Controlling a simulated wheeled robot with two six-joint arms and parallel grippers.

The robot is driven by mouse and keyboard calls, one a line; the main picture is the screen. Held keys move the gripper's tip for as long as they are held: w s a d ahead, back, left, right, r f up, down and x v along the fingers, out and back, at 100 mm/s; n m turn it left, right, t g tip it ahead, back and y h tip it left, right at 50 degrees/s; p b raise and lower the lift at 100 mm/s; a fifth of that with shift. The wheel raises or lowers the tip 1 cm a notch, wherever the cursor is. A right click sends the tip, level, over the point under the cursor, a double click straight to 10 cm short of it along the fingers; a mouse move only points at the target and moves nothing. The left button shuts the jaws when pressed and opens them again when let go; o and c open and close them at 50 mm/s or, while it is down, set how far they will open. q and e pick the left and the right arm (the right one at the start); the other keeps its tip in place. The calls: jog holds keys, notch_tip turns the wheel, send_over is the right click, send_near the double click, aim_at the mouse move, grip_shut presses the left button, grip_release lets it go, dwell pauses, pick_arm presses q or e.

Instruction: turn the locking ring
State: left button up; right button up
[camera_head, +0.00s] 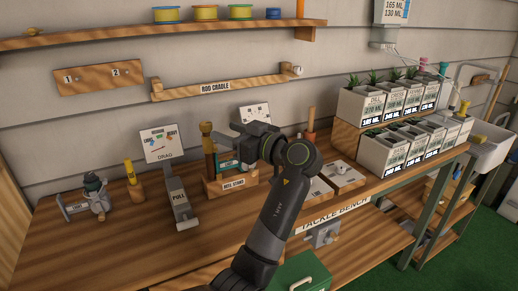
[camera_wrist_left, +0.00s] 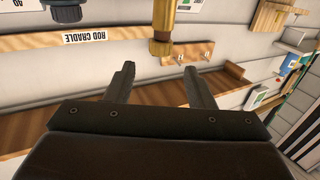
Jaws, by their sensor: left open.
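An upright rod handle (camera_head: 209,158) stands in the wooden reel stand (camera_head: 216,189), with a brass, ring-like top (camera_head: 206,129). I take this brass part for the locking ring, but cannot be sure. My right gripper is not in view.
The rod cradle (camera_head: 218,88) is on the wall behind. Planters (camera_head: 372,105) stand right. The front left bench is mostly clear.

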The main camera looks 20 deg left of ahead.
pick_arm(q)
jog(key=b+v, duration=0.2)
jog(key=v, duration=0.7)
